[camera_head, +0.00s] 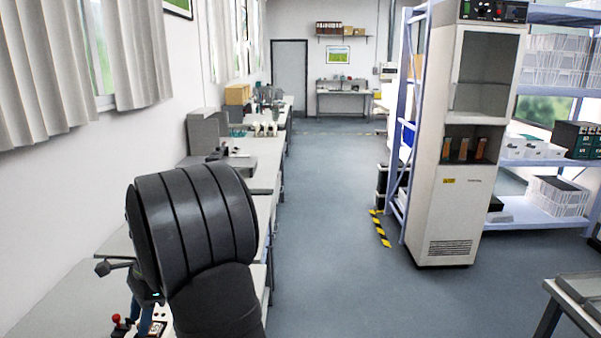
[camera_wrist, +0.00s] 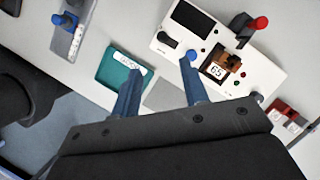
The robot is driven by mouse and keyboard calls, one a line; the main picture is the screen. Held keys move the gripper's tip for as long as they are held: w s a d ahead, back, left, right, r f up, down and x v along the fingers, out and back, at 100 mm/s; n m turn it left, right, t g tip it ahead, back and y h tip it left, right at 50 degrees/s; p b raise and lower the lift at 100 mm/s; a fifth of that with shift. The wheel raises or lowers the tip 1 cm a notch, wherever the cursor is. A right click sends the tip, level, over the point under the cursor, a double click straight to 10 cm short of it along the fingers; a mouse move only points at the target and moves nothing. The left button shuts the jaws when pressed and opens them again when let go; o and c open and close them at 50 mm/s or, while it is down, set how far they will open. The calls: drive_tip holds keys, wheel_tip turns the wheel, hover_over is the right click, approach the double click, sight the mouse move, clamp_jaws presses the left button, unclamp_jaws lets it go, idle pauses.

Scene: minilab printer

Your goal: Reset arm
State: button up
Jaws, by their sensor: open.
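My gripper (camera_wrist: 162,67) shows in the wrist view with its two blue fingers apart and nothing between them. It is above a white bench. A white machine (camera_wrist: 263,75) with a blue button, a brown block, a "65" label and a red-knobbed lever lies beyond the right finger. A teal tray (camera_wrist: 112,67) with a white label is beyond the left finger. Whether the fingertips touch anything cannot be told. In the head view my dark arm hides most of the gripper and the near bench.
A long bench (camera_head: 262,178) runs along the left wall, with equipment farther back. A tall white cabinet (camera_head: 449,215) and shelving (camera_head: 545,208) stand at the right. The grey floor between is clear. A blue-knobbed item (camera_wrist: 66,22) and red parts (camera_wrist: 283,113) lie on the near bench.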

drive_tip(key=v, duration=0.5)
drive_tip(key=x, duration=1.7)
drive_tip(key=shift+f, duration=0.15)
drive_tip(key=w, duration=0.3)
drive_tip(key=v, duration=1.7)
drive_tip(key=s+a+n+t+h, duration=0.3)
drive_tip(key=s+a+n, duration=0.2)
drive_tip(key=n, duration=0.4)
drive_tip(key=shift+s+a+f, duration=0.25)
drive_tip(key=shift+s+f, duration=0.15)
drive_tip(key=shift+s, duration=0.15)
